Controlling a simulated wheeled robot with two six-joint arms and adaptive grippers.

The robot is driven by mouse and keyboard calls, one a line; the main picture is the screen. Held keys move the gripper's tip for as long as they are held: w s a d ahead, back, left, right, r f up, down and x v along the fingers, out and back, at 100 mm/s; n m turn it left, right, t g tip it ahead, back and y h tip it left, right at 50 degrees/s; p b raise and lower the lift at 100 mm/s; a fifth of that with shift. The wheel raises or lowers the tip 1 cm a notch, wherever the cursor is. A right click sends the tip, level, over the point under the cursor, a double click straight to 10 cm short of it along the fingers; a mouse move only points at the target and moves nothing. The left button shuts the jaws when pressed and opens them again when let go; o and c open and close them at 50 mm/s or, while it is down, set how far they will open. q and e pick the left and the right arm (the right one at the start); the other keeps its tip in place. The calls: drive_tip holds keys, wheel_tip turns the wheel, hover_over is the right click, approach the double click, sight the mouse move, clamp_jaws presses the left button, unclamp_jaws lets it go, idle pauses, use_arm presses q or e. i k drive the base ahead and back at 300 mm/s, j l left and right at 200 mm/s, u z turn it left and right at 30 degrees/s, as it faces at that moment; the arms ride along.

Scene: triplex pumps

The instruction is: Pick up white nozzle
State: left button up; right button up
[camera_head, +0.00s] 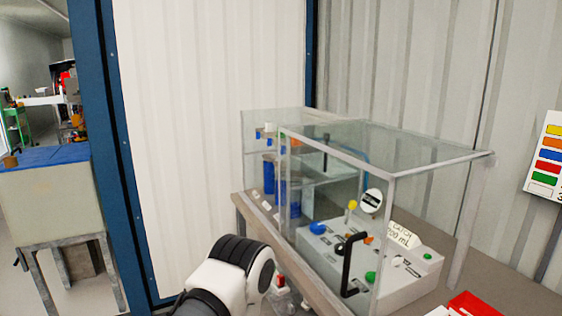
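I cannot pick out the white nozzle for certain. A small white cylindrical piece (268,127) shows at the upper left of the clear enclosure, too small to identify. Another small white piece (398,261) is on the grey control box. One of my arms, white with a black joint, rises at the bottom centre, left of the bench. Its gripper does not show, and neither does my other gripper.
A clear enclosure (400,160) with a black handle (347,262) stands on the bench, around the grey control box (395,285) and blue cylinders (269,175). A red tray (472,304) lies at the bottom right. A blue-topped table (45,190) stands at left.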

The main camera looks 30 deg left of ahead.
sight(269, 125)
drive_tip(key=k, duration=0.65)
drive_tip(key=i+j+z, duration=0.1)
drive_tip(key=z, duration=0.35)
drive_tip(key=j+z, duration=0.25)
drive_tip(key=z, duration=0.15)
drive_tip(key=j+z, duration=0.2)
drive_tip(key=z, duration=0.25)
drive_tip(key=j+z, duration=0.2)
drive_tip(key=z, duration=0.2)
drive_tip(key=k+j, duration=0.1)
drive_tip(key=j, duration=0.65)
drive_tip(key=k+j, duration=0.1)
drive_tip(key=j, duration=0.7)
drive_tip(key=k+j, duration=0.1)
drive_tip(key=j, duration=1.4)
drive_tip(key=k+j, duration=0.15)
drive_tip(key=j, duration=0.6)
drive_tip(key=k+j, duration=0.1)
drive_tip(key=j, duration=0.7)
